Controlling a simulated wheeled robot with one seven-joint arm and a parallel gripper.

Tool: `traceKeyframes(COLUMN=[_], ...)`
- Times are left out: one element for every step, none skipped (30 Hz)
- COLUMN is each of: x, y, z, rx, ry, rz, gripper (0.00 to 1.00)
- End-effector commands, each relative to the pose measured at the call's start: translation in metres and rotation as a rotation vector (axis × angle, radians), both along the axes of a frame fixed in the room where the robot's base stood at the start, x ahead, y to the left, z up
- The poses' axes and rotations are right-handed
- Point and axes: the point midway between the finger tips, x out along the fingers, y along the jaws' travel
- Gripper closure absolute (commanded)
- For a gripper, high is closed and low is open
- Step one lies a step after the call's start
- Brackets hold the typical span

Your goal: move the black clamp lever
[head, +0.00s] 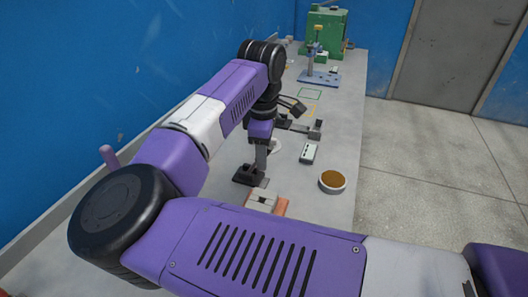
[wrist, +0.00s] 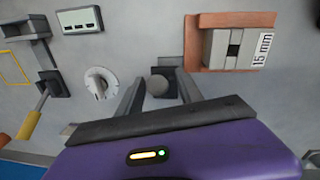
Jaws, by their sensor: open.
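The black clamp lever (wrist: 159,84) shows in the wrist view as a dark round knob over a black base, between the two fingers of my gripper (wrist: 160,78). In the head view its black base (head: 246,175) sits on the bench, just below and left of my gripper (head: 262,166). My gripper points down and its fingers are apart, one on each side of the lever. I cannot tell whether either finger touches it. The lower part of the lever is partly hidden by the fingers and palm.
An orange-brown mould (wrist: 234,19) with grey blocks marked 15 mm is close on the right. A white round dial (wrist: 98,83) and a yellow-handled lever (wrist: 30,124) are left. A small display box (head: 309,152) and a brown-filled bowl (head: 332,182) stand near the bench edge.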

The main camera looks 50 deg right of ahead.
Motion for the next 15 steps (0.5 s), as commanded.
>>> traceKeyframes(x=[0.0001,0.0001,0.0,0.0001,0.0001,0.0001,0.0001,0.0001,0.0001,0.0,0.0,0.0,0.0,0.0,0.0], y=[0.0001,0.0001,0.0,0.0001,0.0001,0.0001,0.0001,0.0001,0.0001,0.0002,0.0002,0.0002,0.0002,0.0002,0.0002], z=[0.0001,0.0001,0.0002,0.0002,0.0002,0.0003,0.0003,0.0003,0.0004,0.0004,0.0004,0.0004,0.0004,0.0005,0.0005], rx=[0.0,0.0,0.0,0.0,0.0,0.0,0.0,0.0,0.0,0.0,0.0,0.0,0.0,0.0,0.0], ry=[0.0,0.0,0.0,0.0,0.0,0.0,0.0,0.0,0.0,0.0,0.0,0.0,0.0,0.0,0.0], rz=[0.0,0.0,0.0,0.0,0.0,0.0,0.0,0.0,0.0,0.0,0.0,0.0,0.0,0.0,0.0], gripper=[0.57,0.57,0.65,0.7,0.76,0.84,0.9,0.96,1.0,1.0,1.0,1.0,1.0,1.0,1.0])
